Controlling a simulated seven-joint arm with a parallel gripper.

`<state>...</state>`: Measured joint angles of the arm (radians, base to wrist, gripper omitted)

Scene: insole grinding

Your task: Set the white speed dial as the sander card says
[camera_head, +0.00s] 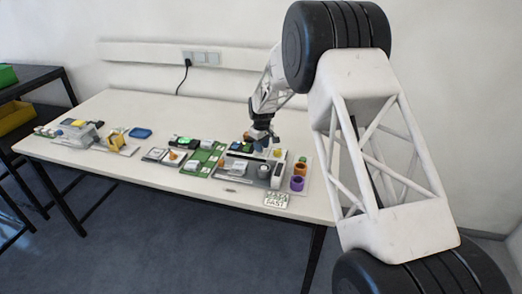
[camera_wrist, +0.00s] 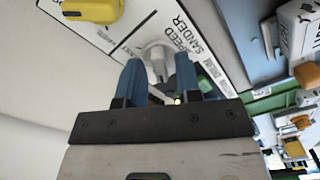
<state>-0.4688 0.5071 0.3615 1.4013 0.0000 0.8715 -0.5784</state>
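The white speed dial (camera_wrist: 156,52) shows in the wrist view on a white panel (camera_wrist: 110,38), beside the printed words SPEED and SANDER. My gripper (camera_wrist: 158,64) has two blue fingers, spread apart, with the dial's grip in line with the gap between them. A gap shows on each side; I cannot tell how deep the dial sits between the fingers. In the head view my gripper (camera_head: 261,137) is over the back of the grey station at the table's right. The card (camera_head: 276,200) at the front edge reads FAST on its lower line; the upper line is hard to read.
A yellow part (camera_wrist: 92,8) lies near the dial. Orange and purple cups (camera_head: 298,182) stand at the right end of the table. A green board (camera_head: 204,160) and several small parts lie to the left. The table's front left (camera_head: 130,165) is clear.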

